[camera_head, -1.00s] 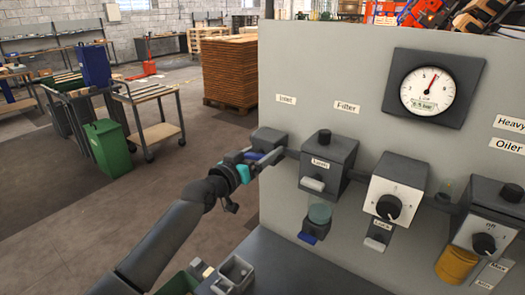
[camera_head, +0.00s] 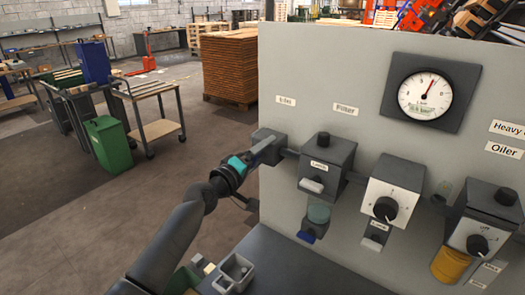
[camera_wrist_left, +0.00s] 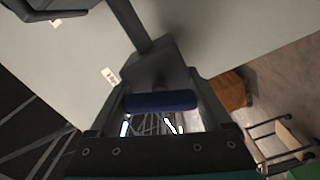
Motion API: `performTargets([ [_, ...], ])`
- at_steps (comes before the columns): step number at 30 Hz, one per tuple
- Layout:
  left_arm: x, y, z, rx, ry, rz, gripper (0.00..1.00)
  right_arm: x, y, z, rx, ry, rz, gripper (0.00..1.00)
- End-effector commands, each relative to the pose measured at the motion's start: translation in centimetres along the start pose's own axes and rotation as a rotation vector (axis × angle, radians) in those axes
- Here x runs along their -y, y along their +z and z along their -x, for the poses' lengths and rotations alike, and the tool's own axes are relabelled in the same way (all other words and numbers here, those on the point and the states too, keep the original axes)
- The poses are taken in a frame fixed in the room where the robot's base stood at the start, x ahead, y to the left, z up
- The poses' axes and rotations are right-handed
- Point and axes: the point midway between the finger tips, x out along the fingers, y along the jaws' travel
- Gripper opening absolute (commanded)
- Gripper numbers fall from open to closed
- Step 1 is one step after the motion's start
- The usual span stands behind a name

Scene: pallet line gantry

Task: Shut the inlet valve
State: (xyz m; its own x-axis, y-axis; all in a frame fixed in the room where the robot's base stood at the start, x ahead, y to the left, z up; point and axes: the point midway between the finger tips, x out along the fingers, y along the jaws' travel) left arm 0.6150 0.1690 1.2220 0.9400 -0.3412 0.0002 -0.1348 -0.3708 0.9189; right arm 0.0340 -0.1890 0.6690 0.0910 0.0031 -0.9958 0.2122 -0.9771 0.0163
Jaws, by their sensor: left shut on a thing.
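The inlet valve (camera_head: 278,152) is a dark grey block at the left end of the grey panel, under a small white label (camera_head: 286,101). Its blue handle (camera_wrist_left: 160,101) lies crosswise between my fingers in the left wrist view. My left gripper (camera_head: 264,146) reaches the valve from the left and is shut on this handle. In the head view the gripper and its fingers hide the handle. My right gripper is in neither view.
Right of the inlet valve are the filter block (camera_head: 329,163), a white-faced regulator (camera_head: 393,193) and a gauge (camera_head: 427,95). A grey open box (camera_head: 234,272) sits low in front. A trolley (camera_head: 158,128) and green bin (camera_head: 108,143) stand on the floor behind.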

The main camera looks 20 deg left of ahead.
Motion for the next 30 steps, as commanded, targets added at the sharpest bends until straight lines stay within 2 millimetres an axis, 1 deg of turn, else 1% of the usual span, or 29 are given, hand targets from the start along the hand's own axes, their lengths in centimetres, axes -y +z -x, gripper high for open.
performTargets([
  [6,-0.1,0.0,0.0,0.000,0.000,0.184,0.27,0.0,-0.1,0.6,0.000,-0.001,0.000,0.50],
  [15,0.0,0.0,0.0,0.001,-0.001,0.353,0.27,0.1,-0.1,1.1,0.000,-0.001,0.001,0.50],
  [22,0.0,0.0,0.0,0.000,-0.001,0.410,0.27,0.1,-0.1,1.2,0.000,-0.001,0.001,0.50],
  [30,0.1,0.0,0.0,0.000,-0.001,0.426,0.27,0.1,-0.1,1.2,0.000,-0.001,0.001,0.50],
])
